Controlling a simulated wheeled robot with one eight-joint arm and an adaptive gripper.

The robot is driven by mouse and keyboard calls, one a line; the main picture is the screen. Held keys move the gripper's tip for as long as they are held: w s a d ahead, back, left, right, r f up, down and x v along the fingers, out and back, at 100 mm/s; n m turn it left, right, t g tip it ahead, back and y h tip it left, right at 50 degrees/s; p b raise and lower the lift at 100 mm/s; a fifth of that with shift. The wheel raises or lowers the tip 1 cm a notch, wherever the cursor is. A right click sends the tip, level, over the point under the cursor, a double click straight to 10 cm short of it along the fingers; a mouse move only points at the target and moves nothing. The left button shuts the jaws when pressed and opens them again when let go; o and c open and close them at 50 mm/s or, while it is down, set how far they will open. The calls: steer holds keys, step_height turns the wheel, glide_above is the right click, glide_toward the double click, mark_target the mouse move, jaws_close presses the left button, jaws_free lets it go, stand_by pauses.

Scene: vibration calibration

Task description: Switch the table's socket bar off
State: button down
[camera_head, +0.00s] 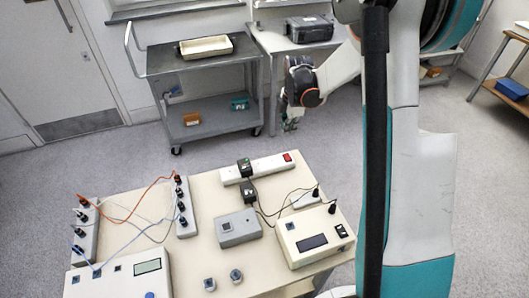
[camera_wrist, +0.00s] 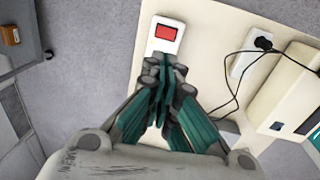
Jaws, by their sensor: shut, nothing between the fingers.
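The white socket bar (camera_head: 262,167) lies along the far edge of the cream table (camera_head: 210,205). Its red switch (camera_head: 287,157) is at the bar's right end, and two black plugs (camera_head: 246,180) are at its left part. In the wrist view the red switch (camera_wrist: 165,33) shows just beyond my fingertips, on the end of the socket bar (camera_wrist: 160,47). My gripper (camera_wrist: 168,65) is shut and empty, and it covers the rest of the bar. In the head view my gripper (camera_head: 290,124) hangs beyond the table's far edge, apart from the switch. Whether the switch is lit is unclear.
A cream device with a display (camera_head: 314,238), a grey box (camera_head: 238,228) and terminal strips (camera_head: 185,207) with orange and blue leads stand on the table. Black cables run near the bar. A grey trolley (camera_head: 205,100) stands behind, with floor between.

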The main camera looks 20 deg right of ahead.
mark_target(284, 157)
stand_by(0.4)
steer(key=f+b, duration=0.1)
steer(key=f, duration=0.3)
steer(key=w+f+b, duration=0.1)
steer(key=f+b, duration=0.1)
steer(key=f, duration=0.3)
steer(key=f+b, duration=0.2)
steer(key=f, duration=0.3)
steer(key=shift+w, duration=0.35)
steer(key=shift+w+f+b, duration=0.15)
steer(key=shift+f+b, duration=0.15)
steer(key=shift+f, duration=0.05)
steer(key=shift+r, duration=0.1)
